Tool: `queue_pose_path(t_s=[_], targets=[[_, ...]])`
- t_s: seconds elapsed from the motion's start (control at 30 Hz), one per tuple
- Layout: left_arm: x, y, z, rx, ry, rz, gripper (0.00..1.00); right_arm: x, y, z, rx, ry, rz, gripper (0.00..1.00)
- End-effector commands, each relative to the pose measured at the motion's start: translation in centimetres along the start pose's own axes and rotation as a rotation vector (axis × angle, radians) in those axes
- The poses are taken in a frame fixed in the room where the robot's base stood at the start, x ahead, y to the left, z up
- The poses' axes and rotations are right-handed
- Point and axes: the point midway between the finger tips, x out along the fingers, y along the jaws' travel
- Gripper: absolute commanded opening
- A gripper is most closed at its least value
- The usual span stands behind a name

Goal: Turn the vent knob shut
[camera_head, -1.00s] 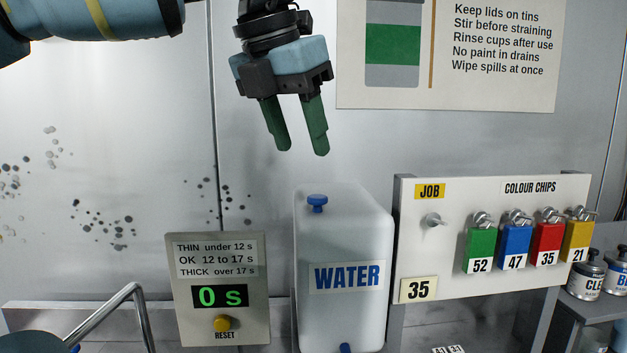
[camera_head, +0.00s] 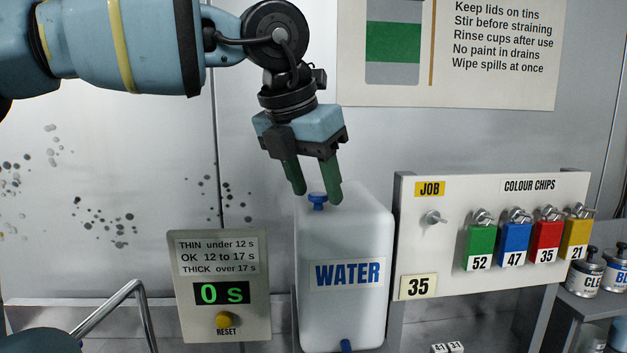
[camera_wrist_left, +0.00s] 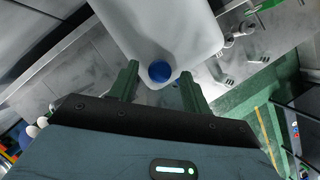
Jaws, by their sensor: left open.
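The blue vent knob (camera_head: 317,201) sits on top of the white water container (camera_head: 345,235), which carries a WATER label. My left gripper (camera_head: 317,197) is open and points down over the container top, with its green fingertips at about the knob's height in the head view. In the left wrist view the knob (camera_wrist_left: 160,71) lies between the two open fingers (camera_wrist_left: 158,88), and I see no contact. Whether the knob is level with the tips in depth I cannot tell. My right gripper is not in view.
A timer panel (camera_head: 222,325) with a yellow reset button stands left of the container. A board (camera_head: 450,280) with hanging colour chips is close on its right. Tins (camera_head: 584,270) stand on a shelf at far right. A metal rail (camera_head: 110,305) rises at lower left.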

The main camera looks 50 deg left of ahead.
Motion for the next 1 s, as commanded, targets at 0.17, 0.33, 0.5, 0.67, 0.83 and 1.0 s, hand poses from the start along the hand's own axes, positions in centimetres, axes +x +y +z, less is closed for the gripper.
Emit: queue_pose_path(t_s=[0.17,0.33,0.5,0.67,0.83,1.0], targets=[[-0.01,0.01,0.00,0.000,0.000,0.000,0.28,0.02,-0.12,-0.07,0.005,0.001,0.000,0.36],[-0.02,0.01,0.01,0.000,0.000,0.000,0.06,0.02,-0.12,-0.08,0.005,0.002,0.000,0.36],[-0.02,0.03,0.01,0.005,0.000,-0.003,0.04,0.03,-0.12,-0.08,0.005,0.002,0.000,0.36],[0.02,0.08,0.01,0.038,0.001,-0.018,0.04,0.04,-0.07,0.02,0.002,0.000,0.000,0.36],[0.06,0.19,0.03,0.121,0.002,-0.053,0.04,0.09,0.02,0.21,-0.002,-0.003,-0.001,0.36],[0.08,0.31,0.07,0.248,0.001,-0.107,0.04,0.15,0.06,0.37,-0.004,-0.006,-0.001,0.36]])
